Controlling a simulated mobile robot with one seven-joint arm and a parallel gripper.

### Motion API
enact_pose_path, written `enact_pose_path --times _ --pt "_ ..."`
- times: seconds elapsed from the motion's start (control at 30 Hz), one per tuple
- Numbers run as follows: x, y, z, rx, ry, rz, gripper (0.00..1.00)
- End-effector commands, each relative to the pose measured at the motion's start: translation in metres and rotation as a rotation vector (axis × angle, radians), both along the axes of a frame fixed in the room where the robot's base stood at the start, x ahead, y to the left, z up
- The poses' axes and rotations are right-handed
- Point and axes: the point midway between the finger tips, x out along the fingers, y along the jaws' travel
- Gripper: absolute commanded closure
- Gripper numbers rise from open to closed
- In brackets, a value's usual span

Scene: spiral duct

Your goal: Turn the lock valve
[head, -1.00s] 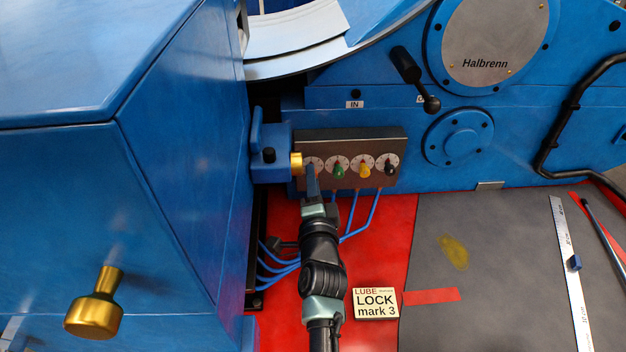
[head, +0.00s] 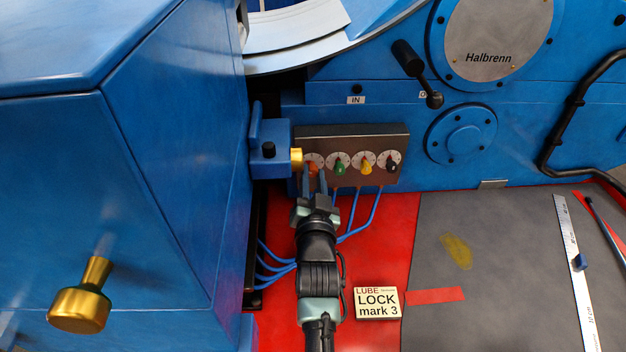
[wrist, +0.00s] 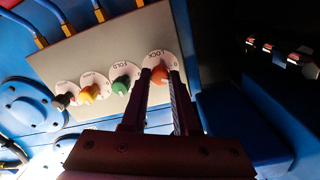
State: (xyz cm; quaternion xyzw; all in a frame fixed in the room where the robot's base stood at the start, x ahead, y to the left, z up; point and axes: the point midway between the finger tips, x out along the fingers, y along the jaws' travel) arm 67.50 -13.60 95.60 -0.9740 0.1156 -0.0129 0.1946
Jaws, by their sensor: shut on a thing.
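My gripper (head: 314,174) reaches the panel from below. The fingers partly hide the knob and dial. The green knob (head: 340,168), yellow knob (head: 366,167) and black knob (head: 392,166) stand to the right in the head view.
A brass fitting on a blue block (head: 268,160) is close left of the lock dial. Blue hoses (head: 362,218) run below the panel. A sign (head: 377,303) reading LUBE, LOCK, mark 3 lies on the red surface. A large blue housing (head: 120,190) bounds the left side.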

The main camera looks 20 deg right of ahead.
Motion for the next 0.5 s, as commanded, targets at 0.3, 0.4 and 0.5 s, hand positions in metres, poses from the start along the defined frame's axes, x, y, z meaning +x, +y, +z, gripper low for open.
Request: enact_pose_path --times 0.3,0.4,0.5 --pt "-0.0004 -0.0006 -0.0025 -0.278 0.058 -0.001 1.00" --pt "-0.0004 -0.0004 -0.0025 -0.349 0.074 -0.001 1.00" --pt "-0.0004 -0.0008 -0.0024 -0.413 0.086 -0.002 1.00"
